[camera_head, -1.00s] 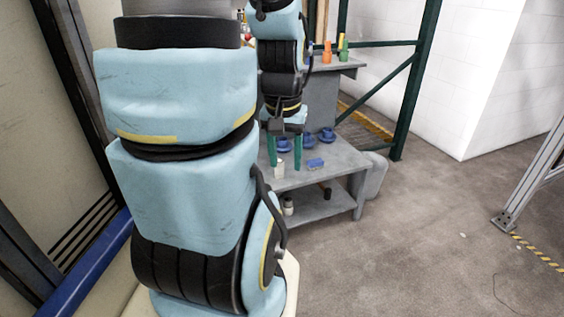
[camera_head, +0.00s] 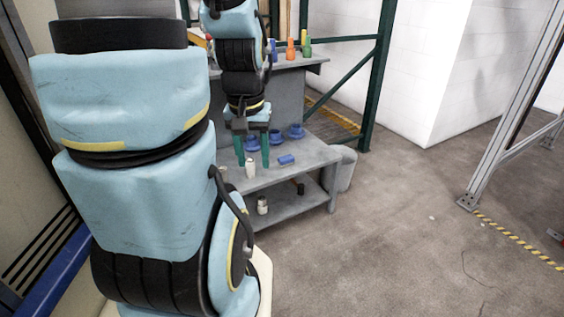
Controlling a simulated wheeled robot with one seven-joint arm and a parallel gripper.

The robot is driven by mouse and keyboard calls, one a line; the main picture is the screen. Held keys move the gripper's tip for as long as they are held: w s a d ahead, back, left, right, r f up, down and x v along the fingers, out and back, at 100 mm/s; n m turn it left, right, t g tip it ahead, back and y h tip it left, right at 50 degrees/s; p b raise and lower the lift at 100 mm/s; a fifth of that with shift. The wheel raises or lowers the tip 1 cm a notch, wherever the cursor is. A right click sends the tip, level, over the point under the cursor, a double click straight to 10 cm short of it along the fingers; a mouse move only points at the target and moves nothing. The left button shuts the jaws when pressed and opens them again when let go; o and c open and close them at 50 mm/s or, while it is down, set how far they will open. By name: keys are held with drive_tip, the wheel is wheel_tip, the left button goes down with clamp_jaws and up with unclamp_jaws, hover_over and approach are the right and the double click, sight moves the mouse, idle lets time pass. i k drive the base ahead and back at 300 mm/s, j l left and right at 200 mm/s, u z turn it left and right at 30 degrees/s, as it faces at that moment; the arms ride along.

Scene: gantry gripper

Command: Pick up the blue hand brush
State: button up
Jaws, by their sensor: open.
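A small blue block-like object (camera_head: 286,159), which looks like the blue hand brush, lies on the grey bench top right of my gripper. My gripper (camera_head: 253,162) points down over the bench with its two green fingers apart. It appears open, with nothing held between the fingers. The right finger is a short way left of the brush in the picture. I cannot tell how high the fingertips are above the bench.
A cream container (camera_head: 250,168) stands on the grey bench (camera_head: 318,156) near the fingers. Several blue cup-like things, one of them (camera_head: 296,131), stand behind. A pale jar (camera_head: 262,206) is on the lower shelf. A grey bin (camera_head: 344,168) stands right; the floor there is clear.

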sight(288, 160)
drive_tip(key=i+l+u, duration=0.1)
drive_tip(key=u, duration=0.65)
drive_tip(key=i+l+u, duration=0.15)
drive_tip(key=l+u, duration=0.35)
drive_tip(key=l, duration=0.2)
drive_tip(key=l+u, duration=0.5)
drive_tip(key=l, duration=0.2)
drive_tip(key=l+u, duration=0.1)
drive_tip(key=l, duration=1.3)
